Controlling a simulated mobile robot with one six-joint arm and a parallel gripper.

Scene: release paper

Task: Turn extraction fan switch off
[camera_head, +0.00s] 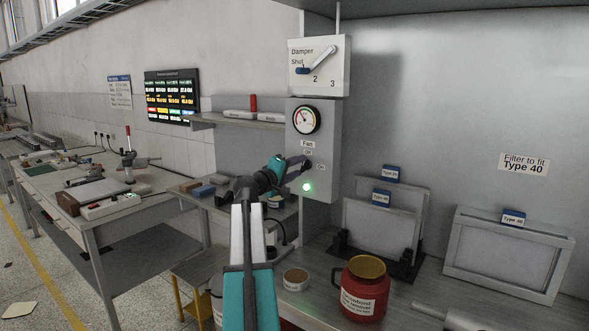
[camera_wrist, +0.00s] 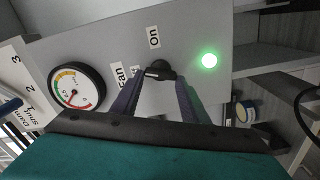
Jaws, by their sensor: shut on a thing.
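The fan switch is a small black knob (camera_head: 308,166) on the grey control panel (camera_head: 325,135), beside the "On" label and below the "Off" label in the head view. The knob also shows in the wrist view (camera_wrist: 159,69), with the "On" label (camera_wrist: 154,37) above it. My gripper (camera_head: 300,164) reaches the panel from the left, and its two fingers (camera_wrist: 160,82) are shut on the knob. They partly hide it and its surrounding labels. Which way the knob points is unclear. A green lamp (camera_head: 307,187) on the panel glows.
A round gauge (camera_head: 306,120) sits above the switch, and a damper lever box (camera_head: 318,66) above that. A shelf (camera_head: 237,121) is left of the panel. A red jar (camera_head: 364,288) and framed filters (camera_head: 382,222) stand on the bench to the right.

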